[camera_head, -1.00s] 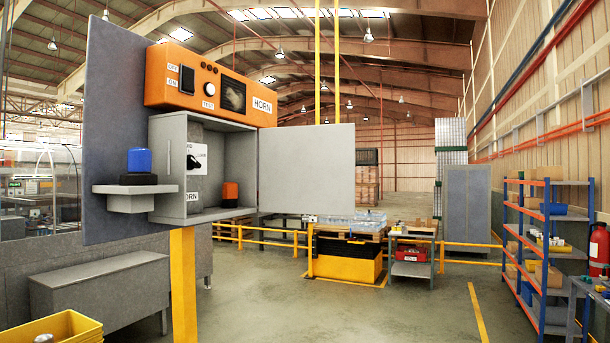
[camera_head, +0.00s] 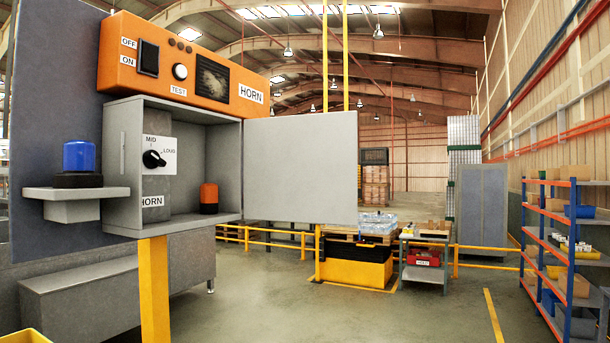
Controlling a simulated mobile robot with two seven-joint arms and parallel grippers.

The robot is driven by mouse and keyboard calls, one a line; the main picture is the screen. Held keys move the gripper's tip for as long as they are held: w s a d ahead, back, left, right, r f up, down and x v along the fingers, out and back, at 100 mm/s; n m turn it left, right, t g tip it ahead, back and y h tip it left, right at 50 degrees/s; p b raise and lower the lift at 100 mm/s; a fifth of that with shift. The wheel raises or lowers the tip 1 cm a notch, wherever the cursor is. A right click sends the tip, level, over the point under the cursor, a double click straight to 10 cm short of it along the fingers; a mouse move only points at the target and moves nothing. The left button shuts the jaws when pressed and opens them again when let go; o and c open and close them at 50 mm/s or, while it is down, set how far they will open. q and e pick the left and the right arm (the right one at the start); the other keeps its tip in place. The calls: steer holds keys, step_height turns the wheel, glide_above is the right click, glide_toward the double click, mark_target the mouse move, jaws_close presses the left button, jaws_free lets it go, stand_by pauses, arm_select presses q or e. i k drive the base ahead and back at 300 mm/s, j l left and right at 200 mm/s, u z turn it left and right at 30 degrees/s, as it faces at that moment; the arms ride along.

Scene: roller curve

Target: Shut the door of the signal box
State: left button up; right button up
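The signal box (camera_head: 119,190) is a grey open-fronted cabinet on a yellow post, under an orange control panel (camera_head: 120,80). Its grey door (camera_head: 302,168) stands wide open, swung out to the right from the box's right edge. Inside are a black knob (camera_head: 154,159) on a white label plate and a small orange beacon (camera_head: 209,198). A blue beacon (camera_head: 79,158) stands on a small shelf at the box's left. Neither of my grippers is in view.
A grey bench (camera_head: 85,290) stands behind the post. Yellow rails (camera_head: 265,240), a pallet stack (camera_head: 350,270) and a small cart (camera_head: 427,262) stand farther back. Blue-and-orange shelving (camera_head: 573,250) is at the right. The floor at centre right is clear.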

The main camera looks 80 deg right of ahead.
mark_target(300, 168)
steer(key=k+l, duration=0.1)
steer(key=l, duration=1.8)
steer(key=k+l, duration=0.15)
steer(key=l, duration=1.8)
steer(key=k+l, duration=0.15)
steer(key=l, duration=0.8)
